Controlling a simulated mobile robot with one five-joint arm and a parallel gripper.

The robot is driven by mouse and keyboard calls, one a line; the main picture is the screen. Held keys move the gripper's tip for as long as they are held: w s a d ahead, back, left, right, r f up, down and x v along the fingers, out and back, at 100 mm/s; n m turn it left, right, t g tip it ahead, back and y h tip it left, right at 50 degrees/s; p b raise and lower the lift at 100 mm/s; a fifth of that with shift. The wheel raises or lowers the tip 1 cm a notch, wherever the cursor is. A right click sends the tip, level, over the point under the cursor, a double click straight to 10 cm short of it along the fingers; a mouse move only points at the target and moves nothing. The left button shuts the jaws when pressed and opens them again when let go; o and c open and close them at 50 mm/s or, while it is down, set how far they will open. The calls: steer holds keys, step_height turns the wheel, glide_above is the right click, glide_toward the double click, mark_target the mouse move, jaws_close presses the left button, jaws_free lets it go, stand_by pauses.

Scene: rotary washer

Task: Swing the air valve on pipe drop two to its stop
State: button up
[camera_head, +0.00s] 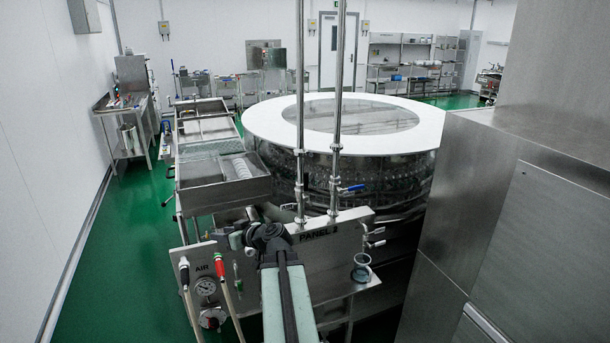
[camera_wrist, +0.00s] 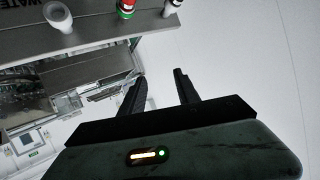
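Two vertical steel pipes come down behind the panel marked PANEL 2 (camera_head: 346,228): a left pipe (camera_head: 300,100) and a right pipe (camera_head: 338,100). A valve with a blue lever (camera_head: 351,188) sits low on the right pipe, its lever pointing right and roughly level. I cannot tell from the labels which pipe is drop two. My arm reaches forward to the panel's left part, left of and below the blue lever, and hides the gripper's fingers in the head view. In the wrist view my gripper (camera_wrist: 160,82) has its two fingers apart with nothing between them.
An AIR plate (camera_head: 202,262) with a gauge and red and black hose fittings stands left of my arm. The round washer (camera_head: 262,122) is behind the pipes. A steel cabinet (camera_head: 530,220) fills the right. In the wrist view, a WATER-marked plate (camera_wrist: 100,36) is upper left.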

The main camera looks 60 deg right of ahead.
steer(key=s+d+r+m+t+h+p, duration=0.1)
steer(key=s+d+r+m+h, duration=0.2)
steer(key=s+d, duration=0.4)
steer(key=s+d+r+h, duration=0.3)
steer(key=s+d+r, duration=0.2)
steer(key=d, duration=0.5)
steer(key=m+h, duration=0.2)
steer(key=h, duration=0.2)
glide_toward(306, 181)
steer(key=x, duration=1)
steer(key=shift+w+d, duration=0.3)
jaws_close()
steer(key=shift+a, duration=0.1)
